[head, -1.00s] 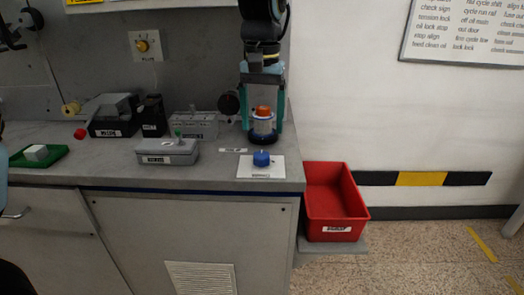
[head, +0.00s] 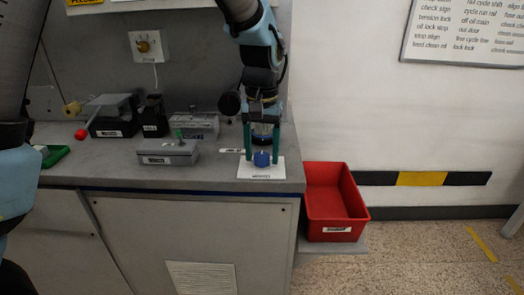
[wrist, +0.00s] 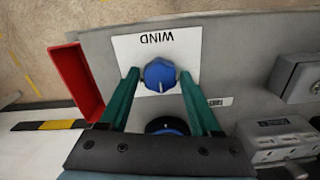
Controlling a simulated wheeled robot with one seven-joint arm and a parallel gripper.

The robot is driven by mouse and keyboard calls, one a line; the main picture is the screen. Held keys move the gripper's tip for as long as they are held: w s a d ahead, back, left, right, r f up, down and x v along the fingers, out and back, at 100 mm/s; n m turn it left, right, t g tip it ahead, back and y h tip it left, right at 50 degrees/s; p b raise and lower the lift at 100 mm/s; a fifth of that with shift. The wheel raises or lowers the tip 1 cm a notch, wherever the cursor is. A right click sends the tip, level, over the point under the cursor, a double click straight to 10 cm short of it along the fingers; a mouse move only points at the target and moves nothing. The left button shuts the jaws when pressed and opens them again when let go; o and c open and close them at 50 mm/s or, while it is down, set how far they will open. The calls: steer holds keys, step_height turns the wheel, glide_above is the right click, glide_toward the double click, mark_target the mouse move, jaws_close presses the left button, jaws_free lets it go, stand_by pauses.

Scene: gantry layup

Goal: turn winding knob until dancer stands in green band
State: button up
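The winding knob (head: 262,159) is blue and sits on a white plate (head: 250,172) at the counter's front right. In the wrist view the knob (wrist: 160,75) has a pale pointer line, and its plate (wrist: 189,43) reads WIND. My gripper (head: 262,156) points down over the plate. A round dark and blue object (wrist: 167,126) is partly hidden between the fingers, behind the knob. I cannot make out a dancer or a green band.
A grey box (head: 168,153) with a green-topped lever stands left of the knob. A black dial (head: 229,103) and a grey block (head: 195,125) are behind. A red bin (head: 335,198) sits beyond the counter's right edge. The counter front is mostly clear.

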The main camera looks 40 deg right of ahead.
jaws_close()
stand_by(0.5)
steer(key=m+p, duration=0.1)
steer(key=m, duration=0.2)
steer(key=shift+r+m+p, duration=0.1)
steer(key=shift+m+p, duration=0.2)
steer(key=shift+m, duration=0.1)
steer(key=m+p, duration=0.2)
steer(key=m, duration=0.2)
steer(key=shift+m, duration=0.3)
steer(key=m+p, duration=0.2)
steer(key=m, duration=0.2)
steer(key=shift+s+m+p, duration=0.1)
steer(key=shift+m+p, duration=0.75)
steer(key=shift+m, duration=0.75)
